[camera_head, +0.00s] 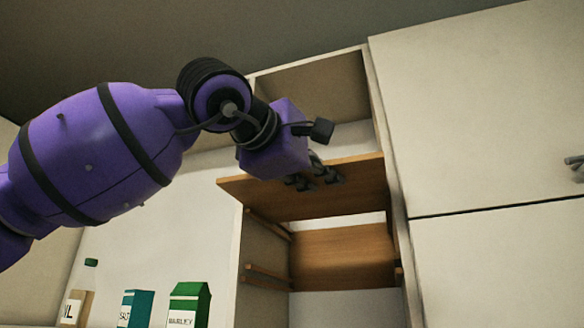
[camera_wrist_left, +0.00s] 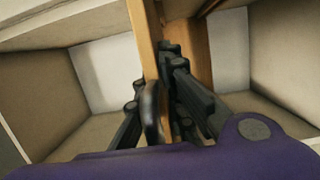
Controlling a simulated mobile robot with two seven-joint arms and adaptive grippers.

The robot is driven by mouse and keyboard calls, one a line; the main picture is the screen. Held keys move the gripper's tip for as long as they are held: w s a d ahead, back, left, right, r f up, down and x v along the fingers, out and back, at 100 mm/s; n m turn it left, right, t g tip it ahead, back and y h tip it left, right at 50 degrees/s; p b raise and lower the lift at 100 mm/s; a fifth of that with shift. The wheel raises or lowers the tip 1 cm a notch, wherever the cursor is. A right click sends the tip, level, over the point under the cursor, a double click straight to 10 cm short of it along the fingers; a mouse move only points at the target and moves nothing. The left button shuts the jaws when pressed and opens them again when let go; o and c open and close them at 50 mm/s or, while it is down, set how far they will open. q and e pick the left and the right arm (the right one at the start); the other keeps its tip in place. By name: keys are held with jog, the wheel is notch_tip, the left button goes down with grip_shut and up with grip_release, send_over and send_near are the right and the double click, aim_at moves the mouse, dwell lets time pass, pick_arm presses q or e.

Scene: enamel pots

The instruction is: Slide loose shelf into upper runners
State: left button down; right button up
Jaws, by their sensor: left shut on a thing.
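The loose shelf (camera_head: 300,206) is a brown wooden board in front of the open cabinet (camera_head: 240,262), its underside showing in the head view. Its left corner sticks out past the cabinet's left wall. My left gripper (camera_head: 316,180) is shut on the board's edge. In the left wrist view the fingers (camera_wrist_left: 155,75) sit on both sides of the upright-looking board (camera_wrist_left: 150,42). An upper wooden runner (camera_head: 268,223) and a lower runner (camera_head: 266,273) show on the left inner wall. The shelf hides part of the interior; I cannot tell whether it touches the runners. My right gripper is not visible.
Another wooden board (camera_head: 343,258) shows deeper inside the cabinet. Closed pale doors (camera_head: 480,110) stand to the right, with a grey part (camera_head: 575,168) at the picture's edge. A bottle (camera_head: 88,280), a teal carton (camera_head: 135,308) and a green carton (camera_head: 188,303) stand at lower left.

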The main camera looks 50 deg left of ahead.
aim_at(330, 195)
pick_arm(q)
jog(key=shift+w+a+r, duration=0.1)
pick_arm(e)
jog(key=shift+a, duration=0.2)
pick_arm(q)
jog(key=shift+w, duration=0.15)
jog(key=shift+w+a, duration=0.4)
jog(key=shift+w, duration=0.3)
jog(key=shift+w+a, duration=0.35)
jog(key=shift+w, duration=0.3)
jog(key=shift+w+a, duration=0.3)
jog(key=shift+w, duration=0.2)
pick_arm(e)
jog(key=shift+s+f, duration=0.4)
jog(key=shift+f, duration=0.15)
pick_arm(q)
jog(key=shift+b, duration=0.3)
jog(key=shift+a+x, duration=0.15)
jog(key=shift+x, duration=0.55)
jog(key=shift+a+x, duration=0.15)
jog(key=shift+x, duration=0.5)
jog(key=shift+w+a, duration=0.45)
jog(key=shift+w, duration=0.25)
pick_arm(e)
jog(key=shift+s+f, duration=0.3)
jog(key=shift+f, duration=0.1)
